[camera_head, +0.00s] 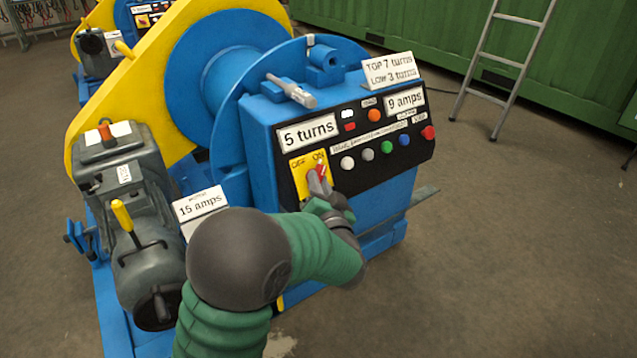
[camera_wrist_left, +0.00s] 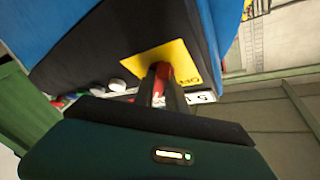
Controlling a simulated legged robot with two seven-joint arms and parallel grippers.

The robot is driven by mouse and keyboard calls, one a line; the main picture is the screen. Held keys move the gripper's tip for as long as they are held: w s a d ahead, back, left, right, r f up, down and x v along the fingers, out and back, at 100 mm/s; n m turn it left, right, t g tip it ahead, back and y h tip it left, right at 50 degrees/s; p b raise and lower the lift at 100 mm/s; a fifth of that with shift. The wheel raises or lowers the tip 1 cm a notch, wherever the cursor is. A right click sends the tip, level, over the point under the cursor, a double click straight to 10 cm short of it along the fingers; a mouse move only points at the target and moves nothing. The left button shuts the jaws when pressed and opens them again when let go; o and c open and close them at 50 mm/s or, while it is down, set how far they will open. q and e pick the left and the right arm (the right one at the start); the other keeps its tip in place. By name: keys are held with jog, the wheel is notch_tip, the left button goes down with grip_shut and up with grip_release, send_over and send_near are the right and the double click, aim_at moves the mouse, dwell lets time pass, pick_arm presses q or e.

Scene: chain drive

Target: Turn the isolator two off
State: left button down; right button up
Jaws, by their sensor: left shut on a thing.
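The isolator's yellow plate (camera_head: 299,178), marked OFF on the left and ON on the right, is on the front panel of the blue control box. Its red handle (camera_head: 321,167) leans up and right, toward ON. My left gripper (camera_head: 317,181) is at the plate, shut on the red handle. In the left wrist view the handle (camera_wrist_left: 164,71) shows red between the fingers, in front of the yellow plate (camera_wrist_left: 183,55). The fingers hide part of the handle. No number for this isolator is readable. My right gripper is not in view.
Several coloured buttons (camera_head: 387,147) sit right of the isolator. A card (camera_head: 200,205) reads 15 amps, beside a grey motor (camera_head: 140,250). A blue and yellow winch drum (camera_head: 215,75) stands behind. A ladder (camera_head: 510,60) leans at the back right. Floor right of the box is clear.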

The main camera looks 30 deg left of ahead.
pick_arm(q)
jog(key=n+g+y, duration=0.2)
jog(key=n+g, duration=0.1)
jog(key=n, duration=0.3)
jog(key=n+g+y+p, duration=0.1)
jog(key=n+g+y, duration=0.1)
jog(key=n, duration=0.4)
jog(key=w+n+g+y+p, duration=0.1)
jog(key=n+g+y, duration=0.1)
jog(key=n+g, duration=0.2)
jog(key=shift+w+d+f+n, duration=0.1)
jog(key=shift+d+n, duration=0.1)
jog(key=shift+n, duration=0.4)
jog(key=shift+d+f+n, duration=0.1)
jog(key=shift+d+n, duration=0.1)
jog(key=shift+n, duration=0.4)
jog(key=shift+w+n+g+h+p, duration=0.15)
jog(key=shift+n+g+p, duration=0.35)
jog(key=shift+n+g, duration=0.8)
jog(key=shift+n+g+h+p, duration=0.25)
jog(key=shift+n+g+p, duration=0.4)
jog(key=shift+n, duration=1.05)
jog(key=shift+g, duration=0.25)
jog(key=c, duration=1.5)
grip_release()
jog(key=shift+o, duration=0.7)
jog(key=shift+r, duration=0.15)
